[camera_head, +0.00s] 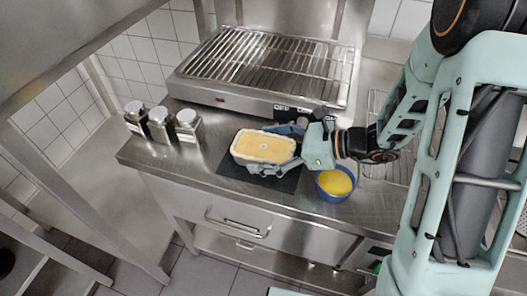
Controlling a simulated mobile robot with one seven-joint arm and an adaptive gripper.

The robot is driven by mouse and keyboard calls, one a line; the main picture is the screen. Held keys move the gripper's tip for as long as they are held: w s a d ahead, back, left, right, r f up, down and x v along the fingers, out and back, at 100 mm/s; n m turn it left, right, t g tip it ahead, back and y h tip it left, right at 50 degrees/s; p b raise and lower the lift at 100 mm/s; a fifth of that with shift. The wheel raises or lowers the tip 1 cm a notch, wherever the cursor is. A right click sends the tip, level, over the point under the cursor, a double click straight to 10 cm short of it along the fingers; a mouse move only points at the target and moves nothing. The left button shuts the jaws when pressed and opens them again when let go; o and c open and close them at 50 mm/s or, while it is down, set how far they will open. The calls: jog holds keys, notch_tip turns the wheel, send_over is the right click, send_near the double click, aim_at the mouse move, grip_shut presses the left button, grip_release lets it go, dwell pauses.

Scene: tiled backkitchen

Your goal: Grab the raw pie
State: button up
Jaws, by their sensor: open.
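The raw pie (263,147) is a pale rectangular crust with a yellow filling and a small light spot in its middle. It sits on a dark mat (286,184) on the steel counter. My gripper (278,150) reaches in from the right, with its fingers at the pie's right end, one at the far side and one at the near side. The fingers are apart. I cannot tell whether they touch the crust.
A blue bowl with yellow contents (335,183) stands just right of the mat, close under my wrist. A steel grill (265,68) is behind. Several shakers (160,125) stand at the left. The counter's front edge (240,195) is close.

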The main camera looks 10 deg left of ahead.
jog(key=c, duration=1.7)
jog(key=shift+c, duration=0.7)
jog(key=shift+r, duration=0.1)
